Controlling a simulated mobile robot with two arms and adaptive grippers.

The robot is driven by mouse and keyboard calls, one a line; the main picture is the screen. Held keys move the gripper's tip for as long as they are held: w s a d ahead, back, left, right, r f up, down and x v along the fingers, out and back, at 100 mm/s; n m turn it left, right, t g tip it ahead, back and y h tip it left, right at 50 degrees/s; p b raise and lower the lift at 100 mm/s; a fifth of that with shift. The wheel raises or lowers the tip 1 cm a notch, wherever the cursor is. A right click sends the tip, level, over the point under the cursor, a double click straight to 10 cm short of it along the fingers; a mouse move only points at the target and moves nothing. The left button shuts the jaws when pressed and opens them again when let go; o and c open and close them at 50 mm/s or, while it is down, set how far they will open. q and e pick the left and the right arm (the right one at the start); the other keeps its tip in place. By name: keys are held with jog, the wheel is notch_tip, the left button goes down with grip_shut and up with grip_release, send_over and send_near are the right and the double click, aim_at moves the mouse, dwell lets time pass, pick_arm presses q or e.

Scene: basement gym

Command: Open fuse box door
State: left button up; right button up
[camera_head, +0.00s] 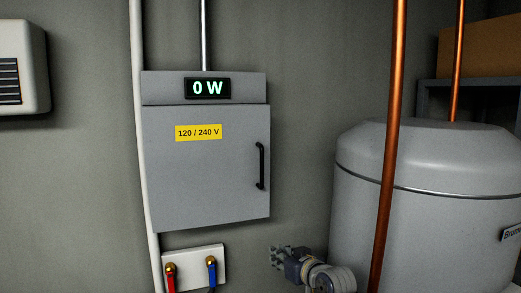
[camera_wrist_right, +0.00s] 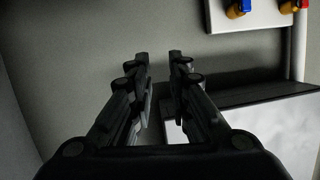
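The grey fuse box (camera_head: 206,150) hangs on the wall left of centre in the head view. Its door (camera_head: 205,185) is shut, with a yellow "120 / 240 V" label and a black vertical handle (camera_head: 261,166) near the right edge. A display above the door reads "0 W". My right gripper (camera_head: 279,256) is at the bottom of the head view, below and slightly right of the handle, apart from it. In the right wrist view its fingers (camera_wrist_right: 159,58) stand apart with nothing between them. My left gripper is not in view.
A grey tank (camera_head: 430,180) and a copper pipe (camera_head: 391,140) stand to the right. A white pipe (camera_head: 138,110) runs along the box's left side. A white plate (camera_head: 205,262) with red and blue valves is below the box. Bare wall lies between handle and tank.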

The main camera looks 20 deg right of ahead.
jog(key=s+a+r+n+t+y+p, duration=0.1)
jog(key=s+r+t+p, duration=0.15)
jog(key=r, duration=1.55)
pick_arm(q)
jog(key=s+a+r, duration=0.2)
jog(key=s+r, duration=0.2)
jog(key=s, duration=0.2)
pick_arm(e)
notch_tip(320, 180, up, 8)
jog(key=p, duration=0.5)
send_over(262, 184)
jog(key=s, duration=0.1)
jog(key=shift+d+n+t+y, duration=0.25)
jog(key=shift+n+t+y, duration=0.1)
jog(key=shift+n+y, duration=0.05)
jog(key=shift+x, duration=0.85)
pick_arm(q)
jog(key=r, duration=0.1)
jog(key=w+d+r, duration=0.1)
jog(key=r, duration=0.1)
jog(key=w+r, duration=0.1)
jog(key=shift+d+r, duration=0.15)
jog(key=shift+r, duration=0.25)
pick_arm(e)
jog(key=shift+f, duration=0.15)
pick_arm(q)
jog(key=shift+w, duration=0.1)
pick_arm(e)
jog(key=shift+c, duration=0.2)
